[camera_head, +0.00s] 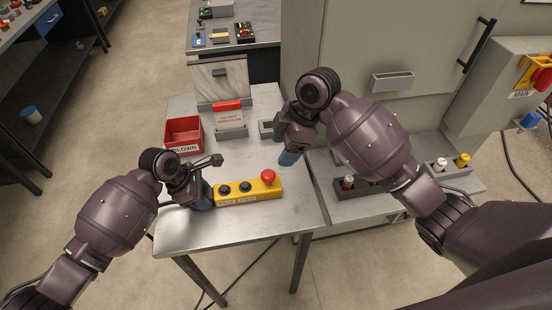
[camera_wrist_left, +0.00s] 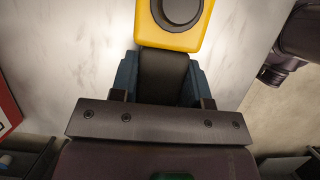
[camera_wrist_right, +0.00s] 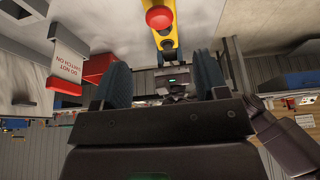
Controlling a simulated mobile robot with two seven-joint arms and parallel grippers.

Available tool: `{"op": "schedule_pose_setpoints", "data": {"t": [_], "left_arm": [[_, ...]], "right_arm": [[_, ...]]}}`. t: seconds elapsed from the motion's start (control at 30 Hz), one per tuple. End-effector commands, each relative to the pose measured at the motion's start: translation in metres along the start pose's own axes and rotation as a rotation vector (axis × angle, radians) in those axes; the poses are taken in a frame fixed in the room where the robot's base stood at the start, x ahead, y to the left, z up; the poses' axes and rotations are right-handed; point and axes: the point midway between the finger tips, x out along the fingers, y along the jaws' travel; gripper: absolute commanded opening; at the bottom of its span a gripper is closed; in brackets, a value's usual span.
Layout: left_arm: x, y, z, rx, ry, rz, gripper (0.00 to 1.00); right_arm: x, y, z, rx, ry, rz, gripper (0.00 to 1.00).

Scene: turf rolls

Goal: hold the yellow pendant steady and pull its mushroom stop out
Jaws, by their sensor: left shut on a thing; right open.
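The yellow pendant (camera_head: 248,191) lies on the steel table, with two black buttons and a red mushroom stop (camera_head: 268,176) at its right end. Its yellow end (camera_wrist_left: 172,38) and a black button show in the left wrist view. My left gripper (camera_head: 203,197) is shut on the black end piece (camera_wrist_left: 164,72) at the pendant's left end. My right gripper (camera_head: 289,156) is open and empty, above the table beyond the mushroom stop and slightly right of it. In the right wrist view the red stop (camera_wrist_right: 159,17) shows ahead of the open fingers, apart from them.
A red bin (camera_head: 184,135) marked BLOWN and a white sign (camera_head: 229,119) with a red top stand at the back of the table. A grey cabinet (camera_head: 350,60) stands behind on the right. The table front (camera_head: 235,232) is clear.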

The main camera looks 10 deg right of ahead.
Motion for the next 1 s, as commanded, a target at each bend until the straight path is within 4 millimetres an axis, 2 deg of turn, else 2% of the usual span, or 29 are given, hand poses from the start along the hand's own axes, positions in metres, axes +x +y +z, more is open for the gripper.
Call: {"op": "schedule_pose_setpoints", "data": {"t": [0.1, 0.3, 0.73, 0.77, 0.93, 1.0], "left_arm": [[0.002, -0.002, -0.004, -0.005, 0.007, -0.005, 0.05], [0.002, -0.001, -0.004, -0.005, 0.006, -0.004, 0.05], [0.002, -0.001, -0.004, -0.005, 0.006, -0.004, 0.05], [0.002, -0.001, -0.004, -0.005, 0.006, -0.004, 0.45], [0.001, -0.001, -0.002, -0.003, 0.004, -0.002, 0.71], [0.001, 0.000, -0.002, -0.002, 0.003, -0.001, 0.72]], "right_arm": [[-0.018, 0.000, 0.000, -0.001, -0.001, 0.003, 0.67], [-0.034, 0.000, 0.000, 0.000, 0.001, 0.002, 0.67], [-0.037, 0.000, 0.000, 0.000, 0.001, 0.000, 0.67], [-0.037, 0.000, 0.000, 0.000, 0.001, 0.000, 0.67], [-0.037, 0.000, 0.000, 0.000, 0.001, 0.000, 0.67], [-0.037, 0.000, 0.000, 0.000, 0.001, 0.000, 0.67]]}}
